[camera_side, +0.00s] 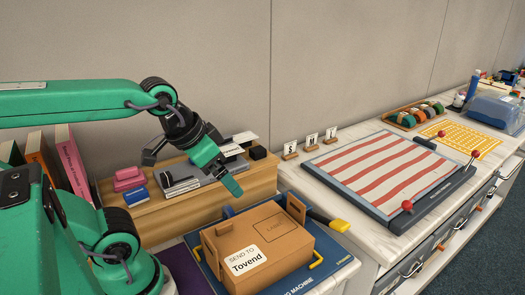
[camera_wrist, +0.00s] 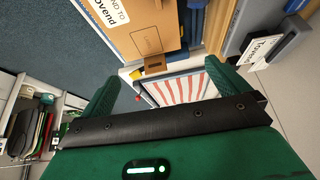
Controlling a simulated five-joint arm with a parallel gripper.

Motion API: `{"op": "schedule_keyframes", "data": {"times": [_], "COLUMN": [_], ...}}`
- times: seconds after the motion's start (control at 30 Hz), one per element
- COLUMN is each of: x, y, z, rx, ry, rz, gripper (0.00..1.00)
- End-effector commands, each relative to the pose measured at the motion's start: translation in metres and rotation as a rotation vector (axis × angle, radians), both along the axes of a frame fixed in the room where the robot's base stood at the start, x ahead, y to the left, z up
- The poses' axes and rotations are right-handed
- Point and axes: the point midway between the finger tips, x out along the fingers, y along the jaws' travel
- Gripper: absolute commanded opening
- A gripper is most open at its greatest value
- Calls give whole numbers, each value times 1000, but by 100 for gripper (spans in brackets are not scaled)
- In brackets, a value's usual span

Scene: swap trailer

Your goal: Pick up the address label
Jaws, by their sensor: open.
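A white card that reads "Tovend" (camera_wrist: 262,48), which looks like the address label, stands by a dark block at the right of the wrist view. In the side view a white card (camera_side: 245,137) sits by a small black block on the wooden shelf. My gripper (camera_side: 232,187) hangs in front of this shelf, above the cardboard box, pointing down and right. In the wrist view my gripper's (camera_wrist: 160,85) fingers are spread with nothing between them, and the card lies outside the right finger. A "SEND TO Tovend" label is on the box (camera_side: 290,237).
The wooden shelf (camera_side: 190,212) also carries grey slabs (camera_side: 180,187), pink blocks (camera_side: 129,178) and a blue block (camera_side: 136,196). The box sits on a blue machine (camera_side: 335,266). A red-striped board (camera_side: 375,165) lies to the right. The air around my gripper is free.

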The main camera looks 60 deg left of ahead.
Motion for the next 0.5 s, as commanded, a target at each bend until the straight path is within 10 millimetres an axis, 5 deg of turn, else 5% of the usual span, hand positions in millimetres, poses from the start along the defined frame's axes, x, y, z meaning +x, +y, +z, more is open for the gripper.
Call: {"op": "schedule_keyframes", "data": {"times": [0.5], "x": [40], "y": [39], "z": [22], "rx": [215], "ry": [147], "rz": [-366], "gripper": [100]}}
